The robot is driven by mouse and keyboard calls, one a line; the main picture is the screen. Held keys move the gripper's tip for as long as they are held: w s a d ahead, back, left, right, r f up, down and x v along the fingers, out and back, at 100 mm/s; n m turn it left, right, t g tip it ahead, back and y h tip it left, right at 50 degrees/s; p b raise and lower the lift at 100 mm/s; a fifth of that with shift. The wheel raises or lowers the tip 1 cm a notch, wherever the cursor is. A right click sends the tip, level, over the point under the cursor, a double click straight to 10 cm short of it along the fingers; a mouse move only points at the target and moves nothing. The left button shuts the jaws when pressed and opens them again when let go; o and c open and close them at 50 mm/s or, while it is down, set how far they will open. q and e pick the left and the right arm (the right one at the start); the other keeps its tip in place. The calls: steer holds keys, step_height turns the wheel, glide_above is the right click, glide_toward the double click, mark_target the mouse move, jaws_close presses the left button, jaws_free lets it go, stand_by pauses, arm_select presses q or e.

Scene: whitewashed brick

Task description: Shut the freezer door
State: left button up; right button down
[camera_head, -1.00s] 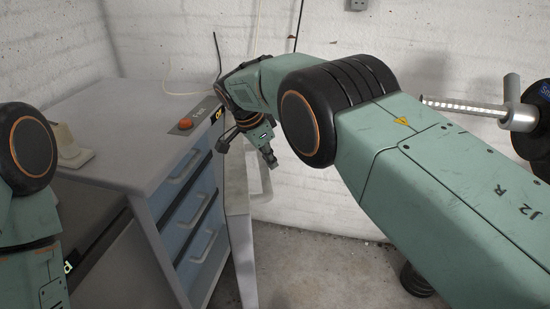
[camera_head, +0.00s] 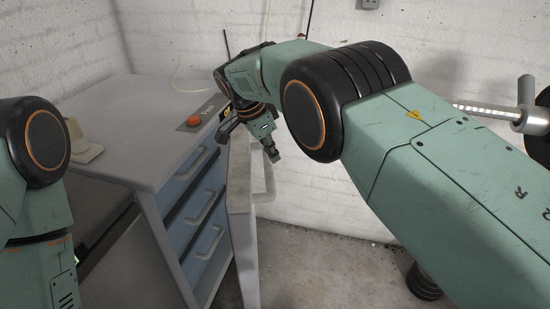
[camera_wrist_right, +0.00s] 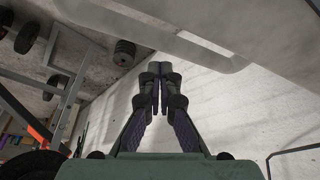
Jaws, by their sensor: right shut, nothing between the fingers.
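The freezer (camera_head: 140,145) is a grey cabinet on the left in the head view, with several blue drawers (camera_head: 190,210) showing in its front. Its door (camera_head: 242,235) stands open, swung out to the right and seen nearly edge-on. A pale handle (camera_head: 268,185) is on the door's outer side. My right gripper (camera_head: 272,152) is shut and empty, over the door's top near the handle; whether it touches is unclear. In the right wrist view its fingers (camera_wrist_right: 160,75) are together, below the pale door and handle (camera_wrist_right: 195,45). My left gripper is out of view.
A whitewashed brick wall (camera_head: 345,200) stands behind. Bare concrete floor (camera_head: 310,270) lies right of the door.

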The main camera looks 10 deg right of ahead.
steer(key=shift+v, duration=2.55)
